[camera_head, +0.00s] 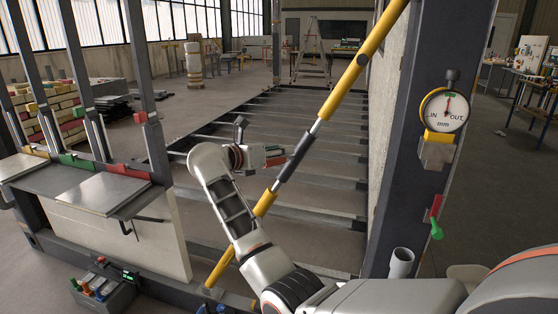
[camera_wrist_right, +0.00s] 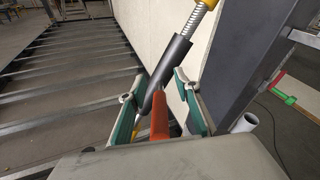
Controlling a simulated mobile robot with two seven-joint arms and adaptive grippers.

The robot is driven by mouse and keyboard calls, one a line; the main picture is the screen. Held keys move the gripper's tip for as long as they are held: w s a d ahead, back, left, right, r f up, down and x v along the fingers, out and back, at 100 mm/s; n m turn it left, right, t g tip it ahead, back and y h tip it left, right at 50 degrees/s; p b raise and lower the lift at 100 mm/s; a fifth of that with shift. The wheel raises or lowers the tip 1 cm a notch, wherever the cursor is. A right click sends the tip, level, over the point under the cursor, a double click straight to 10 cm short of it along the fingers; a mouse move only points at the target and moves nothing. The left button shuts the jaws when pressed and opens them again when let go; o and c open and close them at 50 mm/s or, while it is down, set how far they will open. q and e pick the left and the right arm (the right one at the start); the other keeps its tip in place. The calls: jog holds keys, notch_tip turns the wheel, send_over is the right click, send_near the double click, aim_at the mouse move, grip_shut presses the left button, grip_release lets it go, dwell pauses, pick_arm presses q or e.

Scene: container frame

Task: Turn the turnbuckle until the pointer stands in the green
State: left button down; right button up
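The turnbuckle is a dark grey sleeve (camera_head: 298,152) on a yellow diagonal brace (camera_head: 350,76). It also shows in the right wrist view (camera_wrist_right: 167,72), with a bare threaded rod above it. An orange bar (camera_wrist_right: 160,117) stands out from the sleeve toward my right wrist camera. My right gripper (camera_head: 274,157) is open beside the sleeve, its green-padded fingers (camera_wrist_right: 162,108) on either side of the orange bar, with gaps visible. The round dial gauge (camera_head: 443,110), marked IN and OUT, has a small green patch at its top. Its red pointer points roughly up, near the green. My left gripper is out of view.
The dark steel post (camera_head: 408,150) carries the gauge and a green-handled red fitting (camera_head: 436,217). A grey tube (camera_head: 401,262) stands near its foot. A pale bench plate (camera_head: 104,193) is at left, with a toolbox (camera_head: 102,288) below. Steel floor beams lie behind my arm.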

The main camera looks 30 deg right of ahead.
notch_tip(320, 180, up, 7)
jog(key=shift+f, duration=0.2)
dwell(0.5)
